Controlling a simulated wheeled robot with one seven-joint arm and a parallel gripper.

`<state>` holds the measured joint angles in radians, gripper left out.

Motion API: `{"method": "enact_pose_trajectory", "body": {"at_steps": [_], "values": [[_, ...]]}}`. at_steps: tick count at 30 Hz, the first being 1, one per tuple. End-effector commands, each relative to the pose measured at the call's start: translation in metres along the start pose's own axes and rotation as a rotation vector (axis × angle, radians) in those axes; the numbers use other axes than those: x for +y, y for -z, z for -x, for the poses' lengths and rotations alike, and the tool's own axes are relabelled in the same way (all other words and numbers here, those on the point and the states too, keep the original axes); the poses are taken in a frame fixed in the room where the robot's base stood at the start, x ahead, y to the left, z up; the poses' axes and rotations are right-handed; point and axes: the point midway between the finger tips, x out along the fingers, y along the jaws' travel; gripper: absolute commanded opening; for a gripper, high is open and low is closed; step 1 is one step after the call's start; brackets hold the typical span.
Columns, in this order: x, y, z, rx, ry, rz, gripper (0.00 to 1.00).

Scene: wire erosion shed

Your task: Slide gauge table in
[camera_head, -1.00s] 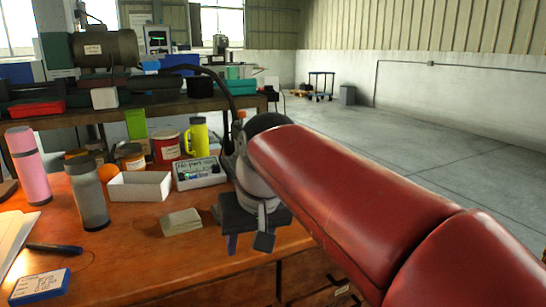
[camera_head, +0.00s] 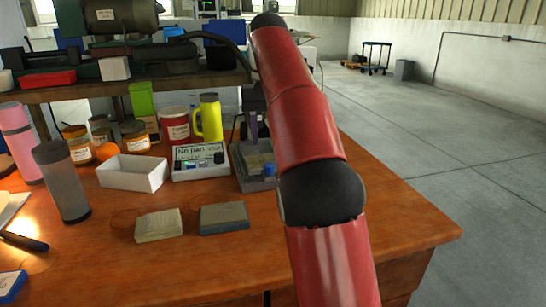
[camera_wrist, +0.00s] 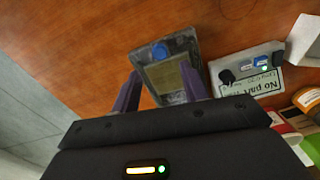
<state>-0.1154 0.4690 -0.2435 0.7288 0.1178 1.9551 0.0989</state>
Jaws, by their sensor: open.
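The gauge stands on the wooden bench, partly behind my arm in the head view; its grey base (camera_head: 247,182) has a small blue knob (camera_head: 268,170). In the wrist view its grey base (camera_wrist: 150,74) carries a flat tan-grey table (camera_wrist: 166,78) and the blue knob (camera_wrist: 160,51). My gripper (camera_wrist: 160,92) is open. Its two purple fingers appear either side of the table in the wrist view, with nothing held between them. Whether they touch it, and their height above it, I cannot tell. In the head view my arm hides most of the gripper.
A "No part" box (camera_head: 200,162) stands close left of the gauge, with a white tray (camera_head: 133,173) and yellow flask (camera_head: 208,118) nearby. A grey block (camera_head: 224,217) and a pale pad (camera_head: 159,225) lie in front. The bench right of my arm (camera_head: 400,215) is clear.

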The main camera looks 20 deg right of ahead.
Motion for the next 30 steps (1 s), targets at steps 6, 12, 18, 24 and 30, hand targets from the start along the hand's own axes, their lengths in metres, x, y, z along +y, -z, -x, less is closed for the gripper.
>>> {"method": "enact_pose_trajectory", "body": {"at_steps": [6, 12, 18, 24, 30], "values": [[0.000, -0.002, -0.028, -0.002, 0.001, 0.002, 0.44], [0.000, -0.001, -0.057, 0.000, 0.000, 0.001, 0.44], [0.000, -0.001, -0.069, 0.001, 0.000, 0.001, 0.44], [0.000, -0.001, -0.069, 0.002, 0.000, 0.001, 0.44], [0.000, -0.001, -0.069, 0.002, 0.000, 0.001, 0.26]]}}
